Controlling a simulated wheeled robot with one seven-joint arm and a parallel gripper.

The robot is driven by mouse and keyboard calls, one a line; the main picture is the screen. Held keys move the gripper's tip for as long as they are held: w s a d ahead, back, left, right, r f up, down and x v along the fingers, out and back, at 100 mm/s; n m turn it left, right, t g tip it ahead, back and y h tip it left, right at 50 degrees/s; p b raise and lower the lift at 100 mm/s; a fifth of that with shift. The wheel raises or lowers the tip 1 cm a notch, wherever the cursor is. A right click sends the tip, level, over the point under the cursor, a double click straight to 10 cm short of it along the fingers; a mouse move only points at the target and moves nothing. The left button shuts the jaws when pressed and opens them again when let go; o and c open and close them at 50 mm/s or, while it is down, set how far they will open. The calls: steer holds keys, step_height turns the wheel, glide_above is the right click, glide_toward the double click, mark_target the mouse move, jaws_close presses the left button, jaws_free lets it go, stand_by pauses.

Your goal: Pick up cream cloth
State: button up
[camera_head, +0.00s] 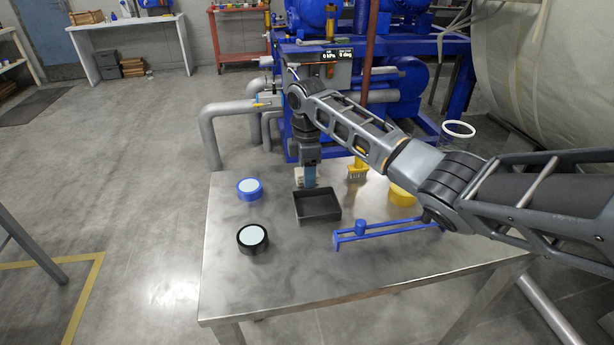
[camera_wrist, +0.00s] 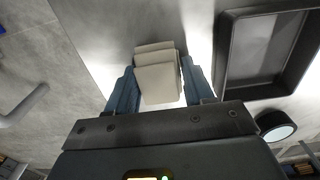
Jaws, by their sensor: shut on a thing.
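The cream cloth (camera_wrist: 159,82) is a folded pad that shows between the two blue fingers of my gripper (camera_wrist: 158,84) in the wrist view. My gripper is shut on it. In the head view my gripper (camera_head: 308,178) points down at the back of the metal table, just behind the black tray. The cloth (camera_head: 299,177) is a small pale patch there, partly hidden by the fingers. I cannot tell whether the cloth touches the table.
A black tray (camera_head: 304,219) lies in front of my gripper. A blue-rimmed disc (camera_head: 249,197) and a black-rimmed disc (camera_head: 252,246) are at left. A brush (camera_head: 357,172), a yellow roll (camera_head: 402,195) and a blue-framed tool (camera_head: 381,232) are at right. The front of the metal table (camera_head: 300,285) is clear.

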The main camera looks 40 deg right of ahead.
steer(key=shift+r, duration=0.1)
steer(key=shift+c, duration=0.2)
step_height(320, 180, up, 4)
steer(key=shift+b, duration=0.4)
steer(key=s+d+r+p, duration=0.2)
steer(key=s+d+r, duration=0.4)
steer(key=s, duration=0.3)
steer(key=shift+s+d+r, duration=0.25)
steer(key=shift+s+r, duration=0.15)
